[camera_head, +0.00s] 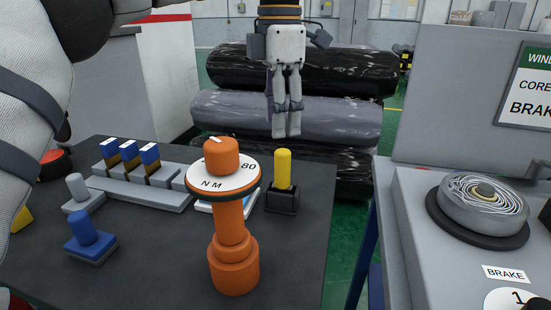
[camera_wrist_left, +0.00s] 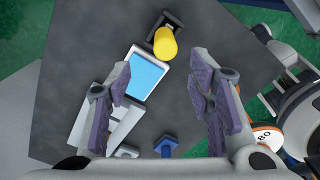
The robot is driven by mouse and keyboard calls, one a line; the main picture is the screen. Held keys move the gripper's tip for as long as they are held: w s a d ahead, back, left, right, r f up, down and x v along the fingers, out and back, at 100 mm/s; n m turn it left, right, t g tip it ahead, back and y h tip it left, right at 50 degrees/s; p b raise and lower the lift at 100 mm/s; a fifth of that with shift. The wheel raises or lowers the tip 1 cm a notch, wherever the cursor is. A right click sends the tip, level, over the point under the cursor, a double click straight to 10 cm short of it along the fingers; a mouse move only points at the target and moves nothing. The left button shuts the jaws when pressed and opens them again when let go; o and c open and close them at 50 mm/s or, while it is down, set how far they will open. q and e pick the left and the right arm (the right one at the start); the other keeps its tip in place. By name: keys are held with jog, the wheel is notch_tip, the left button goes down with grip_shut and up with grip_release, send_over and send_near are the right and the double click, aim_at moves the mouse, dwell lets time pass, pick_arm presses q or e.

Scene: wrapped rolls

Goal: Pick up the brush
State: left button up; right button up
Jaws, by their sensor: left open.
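No thing is clearly marked as the brush. A yellow upright handle (camera_head: 283,169) stands in a black block (camera_head: 282,199) at the table's right back edge. It also shows in the left wrist view (camera_wrist_left: 165,43). Several blue-and-white-topped brown pieces (camera_head: 150,158) stand in a grey rack (camera_head: 140,191) on the left; I cannot tell whether these are brushes. My left gripper (camera_head: 287,130) hangs pointing down, above and behind the yellow handle. In the left wrist view its purple-padded fingers (camera_wrist_left: 165,90) are apart, with nothing held between them. My right gripper is not seen.
An orange post with a white dial (camera_head: 232,225) stands at the dark table's (camera_head: 150,260) front right. A blue knob (camera_head: 90,235) and a grey knob (camera_head: 80,193) stand left. Wrapped rolls (camera_head: 230,108) lie stacked behind. A grey machine (camera_head: 410,250) stands right, across a gap.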

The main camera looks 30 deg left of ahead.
aim_at(282, 175)
pick_arm(q)
jog(key=shift+w+a+f, duration=0.1)
jog(key=shift+w, duration=0.05)
jog(key=f, duration=0.7)
jog(key=d+f, duration=0.1)
jog(key=f, duration=0.3)
jog(key=shift+s+f, duration=0.25)
jog(key=shift+f, duration=0.05)
grip_shut()
